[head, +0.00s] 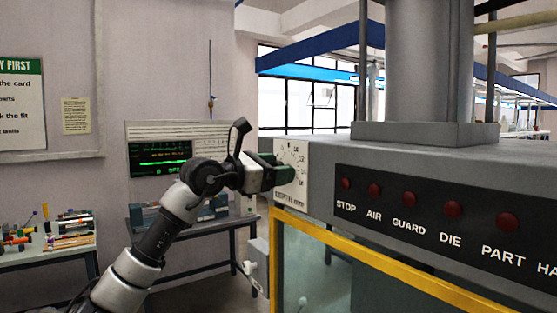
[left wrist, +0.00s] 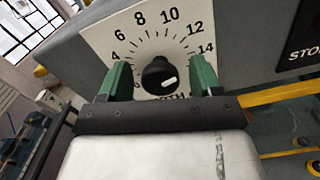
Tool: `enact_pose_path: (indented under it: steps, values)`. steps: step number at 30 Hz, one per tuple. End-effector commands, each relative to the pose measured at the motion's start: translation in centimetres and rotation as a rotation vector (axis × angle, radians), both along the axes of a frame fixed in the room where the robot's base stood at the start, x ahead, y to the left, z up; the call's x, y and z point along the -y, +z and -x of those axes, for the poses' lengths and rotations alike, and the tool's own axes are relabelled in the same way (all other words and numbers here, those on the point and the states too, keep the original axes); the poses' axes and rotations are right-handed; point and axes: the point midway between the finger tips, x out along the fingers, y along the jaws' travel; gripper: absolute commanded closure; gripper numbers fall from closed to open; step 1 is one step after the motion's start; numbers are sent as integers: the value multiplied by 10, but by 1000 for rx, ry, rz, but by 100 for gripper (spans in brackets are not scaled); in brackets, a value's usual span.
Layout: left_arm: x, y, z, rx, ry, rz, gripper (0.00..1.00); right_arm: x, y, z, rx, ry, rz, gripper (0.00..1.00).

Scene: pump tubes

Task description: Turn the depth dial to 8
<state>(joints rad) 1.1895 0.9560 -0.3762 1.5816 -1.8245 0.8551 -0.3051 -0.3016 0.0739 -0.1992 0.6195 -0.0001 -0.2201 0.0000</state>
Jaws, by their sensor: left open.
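The depth dial is a white plate (head: 293,187) with black numbers on the machine's corner; in the left wrist view the plate (left wrist: 110,42) shows 4, 6, 8, 10, 12 and 14 in an arc. Its round black knob (left wrist: 155,72) has a short white mark at its lower right, away from the 8 at the top. My left gripper (head: 274,172) is at the plate in the head view and covers the knob there. In the left wrist view its green fingers (left wrist: 160,78) are open, one on each side of the knob, with visible gaps. My right gripper is not in view.
A dark panel (head: 440,215) with several red buttons is right of the dial. A yellow rail (head: 390,270) runs below it. A bench with a green-lit display (head: 160,158) stands behind my left arm, and a cluttered table (head: 45,254) is at the left.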

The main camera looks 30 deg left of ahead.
Motion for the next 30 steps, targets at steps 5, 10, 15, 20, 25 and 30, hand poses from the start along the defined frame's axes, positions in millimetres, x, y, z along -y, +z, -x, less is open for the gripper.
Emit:
enact_pose_path:
  steps: [5, 10, 15, 20, 25, 30]
  values:
    - [3, 0, -6, 1, 0, -1, 36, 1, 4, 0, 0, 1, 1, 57]
    - [3, -1, -7, 0, 0, -1, 36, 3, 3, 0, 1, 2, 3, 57]
    - [3, -1, -6, 0, 0, 0, 56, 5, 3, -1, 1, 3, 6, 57]
    - [3, -1, -6, 0, 0, 0, 80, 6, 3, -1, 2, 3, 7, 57]
    - [3, -1, -6, -2, 0, 5, 84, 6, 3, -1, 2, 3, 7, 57]
    - [3, -1, -6, -16, 0, 40, 84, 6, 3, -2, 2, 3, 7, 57]
